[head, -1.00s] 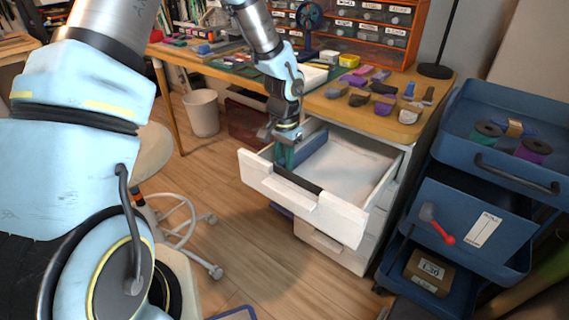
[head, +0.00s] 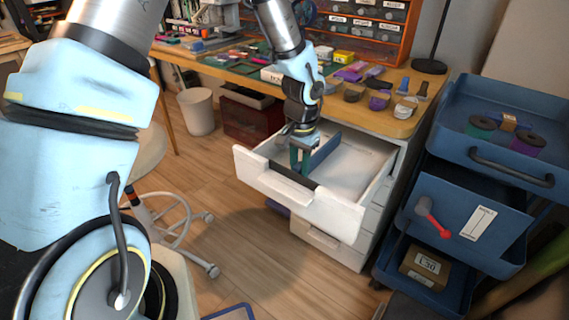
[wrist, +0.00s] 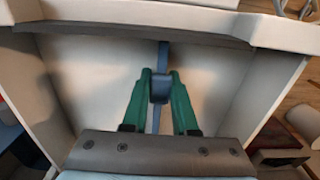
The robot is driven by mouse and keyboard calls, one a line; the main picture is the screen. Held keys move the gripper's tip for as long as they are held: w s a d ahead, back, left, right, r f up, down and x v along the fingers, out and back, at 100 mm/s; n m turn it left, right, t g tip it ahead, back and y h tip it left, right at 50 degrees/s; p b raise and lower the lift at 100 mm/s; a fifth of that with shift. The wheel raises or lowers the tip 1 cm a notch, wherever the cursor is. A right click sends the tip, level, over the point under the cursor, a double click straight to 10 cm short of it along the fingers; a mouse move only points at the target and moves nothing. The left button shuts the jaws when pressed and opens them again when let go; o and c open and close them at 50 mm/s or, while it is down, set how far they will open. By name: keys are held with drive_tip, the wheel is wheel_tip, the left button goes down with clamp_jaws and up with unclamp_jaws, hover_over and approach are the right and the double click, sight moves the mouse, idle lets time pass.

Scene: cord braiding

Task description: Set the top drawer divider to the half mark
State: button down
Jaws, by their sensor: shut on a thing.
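The top drawer (head: 330,212) is white and pulled open in the head view. A blue divider (head: 325,152) stands upright in it, running front to back. My gripper (head: 301,158) reaches down into the drawer near its front, its green fingers at the divider's near end. The divider lies near the middle of the drawer's width there, with pale floor on both sides. A dark strip (head: 284,170) runs along the drawer front; no half mark is readable.
A wooden workbench (head: 238,72) with several small coloured items stands behind the drawer. A blue cart (head: 470,198) with a red-handled item stands close on the right. A stool base (head: 180,235) is at the left. The drawer floor right of the divider is clear.

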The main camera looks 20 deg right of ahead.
drive_tip(key=shift+s+d, duration=0.3)
drive_tip(key=shift+s, duration=0.2)
drive_tip(key=shift+s+d, duration=0.25)
drive_tip(key=shift+s, duration=0.2)
drive_tip(key=c, duration=0.9)
unclamp_jaws()
drive_tip(key=shift+r, duration=0.1)
wheel_tip(320, 180, up, 11)
drive_tip(key=shift+f+p, duration=0.15)
drive_tip(key=shift+p, duration=0.4)
